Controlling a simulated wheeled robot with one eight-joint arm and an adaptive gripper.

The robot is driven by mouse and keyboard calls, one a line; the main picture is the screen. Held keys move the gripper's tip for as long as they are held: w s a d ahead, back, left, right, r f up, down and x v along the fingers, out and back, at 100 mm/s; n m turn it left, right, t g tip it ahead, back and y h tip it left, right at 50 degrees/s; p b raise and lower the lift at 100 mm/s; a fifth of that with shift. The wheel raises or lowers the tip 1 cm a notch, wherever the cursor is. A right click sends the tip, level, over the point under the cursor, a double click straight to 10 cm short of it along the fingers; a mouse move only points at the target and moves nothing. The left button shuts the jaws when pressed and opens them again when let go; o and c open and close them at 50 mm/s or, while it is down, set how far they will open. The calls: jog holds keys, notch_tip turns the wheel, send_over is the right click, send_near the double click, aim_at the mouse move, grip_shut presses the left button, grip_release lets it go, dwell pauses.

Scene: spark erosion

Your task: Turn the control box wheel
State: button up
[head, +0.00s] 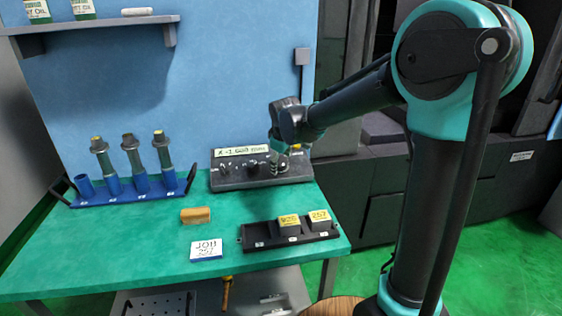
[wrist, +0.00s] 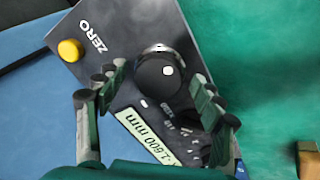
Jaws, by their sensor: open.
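The dark control box (head: 235,180) stands at the back right of the green table, its display reading about -1.600 mm. In the wrist view the box (wrist: 128,32) shows a round black wheel (wrist: 155,82) with a small white mark on its rim side. My gripper (wrist: 160,78) is open, with one finger on each side of the wheel. Gaps seem to show between the fingers and the wheel; I cannot tell whether either touches. In the head view my gripper (head: 281,160) is over the box's right part and hides most of the wheel.
A yellow ZERO button (wrist: 69,50) sits near the wheel. A blue rack (head: 130,195) with several holders is at left. A black tray (head: 262,240) with two yellow-labelled blocks, a tan block (head: 195,215) and a JOB card (head: 206,250) lie in front.

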jog(key=v, duration=1.2)
dwell(0.5)
